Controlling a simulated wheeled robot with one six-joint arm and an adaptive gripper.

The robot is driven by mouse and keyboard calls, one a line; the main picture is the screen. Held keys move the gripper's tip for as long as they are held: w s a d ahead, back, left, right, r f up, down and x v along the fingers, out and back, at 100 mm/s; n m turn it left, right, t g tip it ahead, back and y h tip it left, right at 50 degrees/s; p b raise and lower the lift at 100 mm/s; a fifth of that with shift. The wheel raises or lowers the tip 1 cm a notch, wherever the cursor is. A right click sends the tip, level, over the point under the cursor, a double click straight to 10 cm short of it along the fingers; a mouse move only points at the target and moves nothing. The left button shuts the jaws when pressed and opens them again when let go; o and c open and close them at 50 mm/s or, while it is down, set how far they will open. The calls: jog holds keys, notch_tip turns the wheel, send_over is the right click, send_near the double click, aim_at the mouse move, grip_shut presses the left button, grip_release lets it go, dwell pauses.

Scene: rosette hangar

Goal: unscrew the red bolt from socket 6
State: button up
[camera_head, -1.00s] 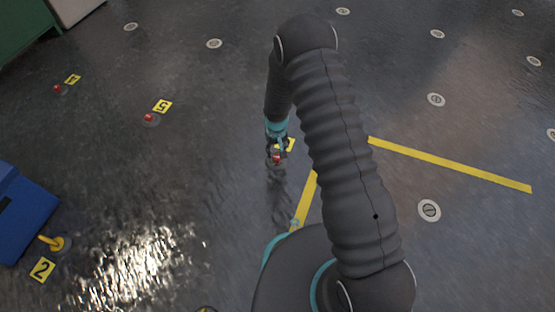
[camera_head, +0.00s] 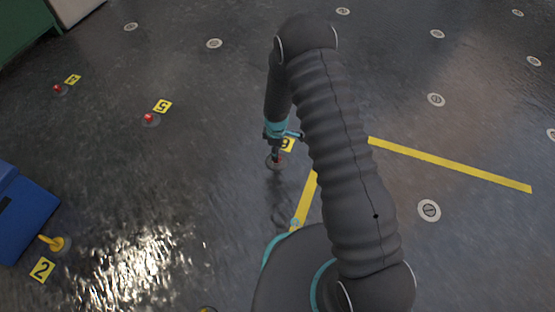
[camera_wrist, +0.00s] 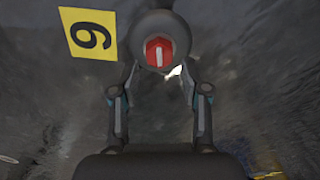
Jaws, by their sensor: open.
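The red bolt (camera_wrist: 159,54) stands in socket 6, with a pale slot mark on its hexagonal head; the socket's round grey rim (camera_wrist: 160,28) surrounds it. The yellow label 6 (camera_wrist: 89,34) lies to its left in the wrist view. In the head view the bolt (camera_head: 280,161) is small and partly hidden by my gripper (camera_head: 276,150), and label 6 (camera_head: 287,145) is partly covered by my arm. My gripper (camera_wrist: 159,70) is open and empty, its fingers on either side of the bolt in the wrist view. Contact cannot be told.
Red bolts stand at label 5 (camera_head: 162,106) and label 4 (camera_head: 72,80) on the left. A yellow bolt (camera_head: 57,243) stands by label 2 (camera_head: 41,269), near a blue box (camera_head: 25,215). Yellow floor lines (camera_head: 450,165) run right. Several flush floor sockets dot the open floor.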

jog(key=m, duration=0.4)
jog(key=shift+m, duration=0.3)
jog(key=m, duration=0.8)
jog(key=shift+m, duration=0.4)
jog(key=m, duration=0.4)
jog(key=shift+m, duration=0.3)
jog(key=m, duration=1.2)
jog(key=shift+m, duration=0.4)
jog(key=m, duration=0.5)
jog(key=shift+f, duration=0.1)
